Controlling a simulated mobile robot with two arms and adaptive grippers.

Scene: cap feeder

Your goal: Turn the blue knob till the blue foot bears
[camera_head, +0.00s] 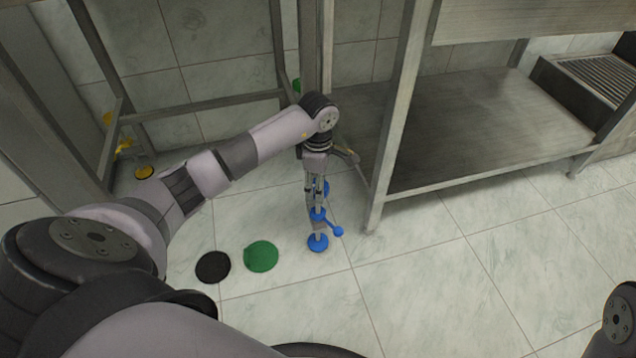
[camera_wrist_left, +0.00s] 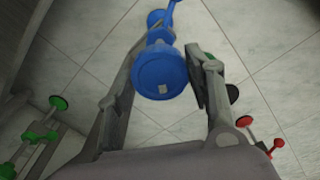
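The blue knob (camera_wrist_left: 160,74) is a round disc with a small pale square mark, large in the left wrist view. In the head view a blue piece (camera_head: 324,187) shows beside my gripper fingers. The blue foot (camera_head: 318,242) is a round pad at the floor, below a blue collar (camera_head: 317,214); whether it bears on the floor I cannot tell. A blue ball-ended lever (camera_head: 337,231) sticks out to the right. My left gripper (camera_head: 314,192) points down; in the wrist view its open fingers (camera_wrist_left: 163,48) stand either side of the knob, contact unclear. My right gripper is not in view.
A green disc (camera_head: 261,256) and a black disc (camera_head: 213,267) lie on the tiled floor to the left. A grey metal shelf (camera_head: 480,130) stands at the right. The wrist view shows red parts (camera_wrist_left: 275,146) at right.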

